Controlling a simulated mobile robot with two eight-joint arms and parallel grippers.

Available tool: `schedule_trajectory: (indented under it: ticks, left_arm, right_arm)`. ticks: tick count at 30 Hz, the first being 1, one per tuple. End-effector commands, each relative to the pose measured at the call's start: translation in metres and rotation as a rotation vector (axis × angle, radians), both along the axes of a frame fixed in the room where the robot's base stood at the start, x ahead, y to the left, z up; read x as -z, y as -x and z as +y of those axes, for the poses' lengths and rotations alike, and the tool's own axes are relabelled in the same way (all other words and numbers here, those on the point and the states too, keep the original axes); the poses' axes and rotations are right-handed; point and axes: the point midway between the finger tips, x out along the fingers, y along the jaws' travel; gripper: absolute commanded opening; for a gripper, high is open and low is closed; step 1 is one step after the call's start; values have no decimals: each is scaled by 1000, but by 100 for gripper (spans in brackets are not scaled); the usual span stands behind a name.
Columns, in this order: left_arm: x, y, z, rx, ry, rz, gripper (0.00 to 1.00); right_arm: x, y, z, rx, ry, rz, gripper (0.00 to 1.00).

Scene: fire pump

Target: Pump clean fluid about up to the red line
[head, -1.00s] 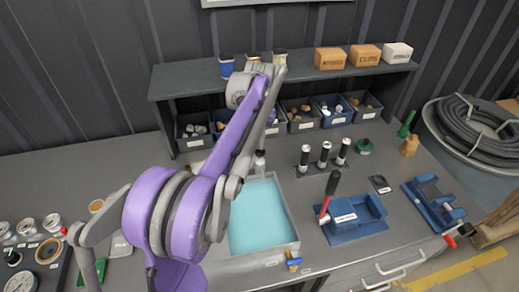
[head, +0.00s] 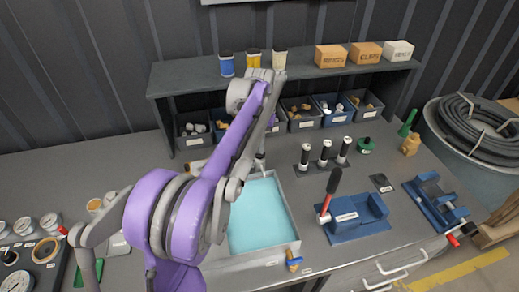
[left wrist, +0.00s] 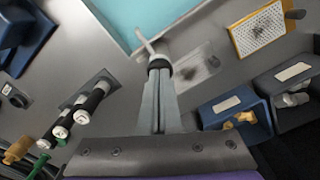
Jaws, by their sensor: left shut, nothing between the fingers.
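A shallow grey tray (head: 297,226) holds clear teal fluid (head: 257,215) in the middle of the bench; its corner also shows at the top of the left wrist view. A pump-like fitting with a black collar and pale thin rod (left wrist: 147,42) stands by the tray's rear edge. My left gripper (left wrist: 157,75) is shut and empty, pointing down at this fitting; whether it touches cannot be told. In the head view my purple arm covers much of that spot. No red line can be made out. My right gripper is not in view.
A shelf (head: 300,72) with jars and boxes stands behind, above several small bins (head: 302,122).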

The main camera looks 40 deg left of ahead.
Motion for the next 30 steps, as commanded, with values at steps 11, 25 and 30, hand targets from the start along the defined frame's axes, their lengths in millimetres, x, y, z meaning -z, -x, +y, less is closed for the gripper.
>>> schedule_trajectory:
  ticks: [11,25,30]
  left_arm:
    - [0,0,0,0,2,1,0]
    - [-28,0,0,0,1,1,0]
    - [-26,0,0,0,0,1,0]
  right_arm:
    - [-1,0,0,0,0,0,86]
    - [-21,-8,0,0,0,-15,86]
    - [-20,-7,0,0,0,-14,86]
